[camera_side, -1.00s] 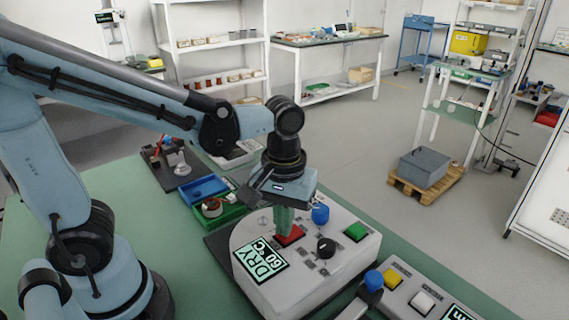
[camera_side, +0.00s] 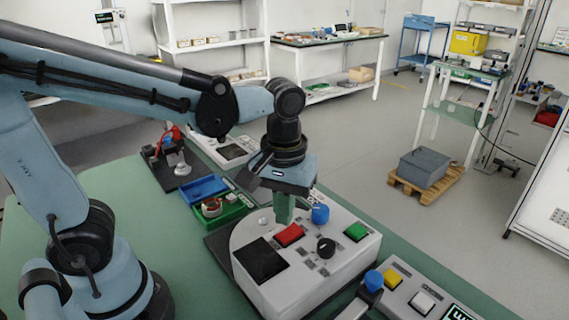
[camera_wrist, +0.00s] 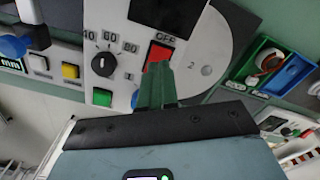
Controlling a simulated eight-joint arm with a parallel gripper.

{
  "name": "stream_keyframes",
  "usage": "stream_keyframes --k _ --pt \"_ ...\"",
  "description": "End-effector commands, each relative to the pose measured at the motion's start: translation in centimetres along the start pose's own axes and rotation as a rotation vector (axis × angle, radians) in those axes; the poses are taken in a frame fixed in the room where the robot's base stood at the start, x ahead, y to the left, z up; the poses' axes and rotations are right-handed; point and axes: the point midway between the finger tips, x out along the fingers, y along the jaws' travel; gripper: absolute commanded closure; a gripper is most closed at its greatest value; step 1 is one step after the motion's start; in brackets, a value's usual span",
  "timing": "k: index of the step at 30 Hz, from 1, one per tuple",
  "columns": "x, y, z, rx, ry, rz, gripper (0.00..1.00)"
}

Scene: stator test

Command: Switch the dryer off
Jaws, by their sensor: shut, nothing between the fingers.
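The dryer (camera_side: 300,285) is a pale box with a rounded left end on the green bench. Its display (camera_side: 261,259) is dark and blank. Its red button (camera_side: 289,235), beside the word OFF in the wrist view (camera_wrist: 158,53), is uncovered. The green button (camera_side: 357,232), black knob (camera_side: 326,248) and blue knob (camera_side: 320,213) are on the same panel. My gripper (camera_side: 284,219) has green fingers, shut and empty. It is above the panel, just behind the red button in the side view, and apart from it. The fingertips also show in the wrist view (camera_wrist: 158,70), just below the red button.
A second control box (camera_side: 415,292) with yellow and white buttons and a blue-topped lever (camera_side: 373,281) stands close at the right. Blue (camera_side: 204,188) and green (camera_side: 222,212) trays lie behind the dryer.

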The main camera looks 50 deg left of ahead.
Motion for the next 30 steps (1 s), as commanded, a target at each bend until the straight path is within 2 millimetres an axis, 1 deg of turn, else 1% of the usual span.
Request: stream_keyframes --k 6,15,26,30 --pt "-1.6 0.0 0.0 0.0 0.0 0.0 1.0" --pt "-3.6 0.0 0.0 0.0 0.0 0.0 1.0" --pt "-3.9 0.0 0.0 0.0 0.0 0.0 1.0" --pt "-3.6 -0.6 -0.3 0.035 0.035 0.032 1.0"
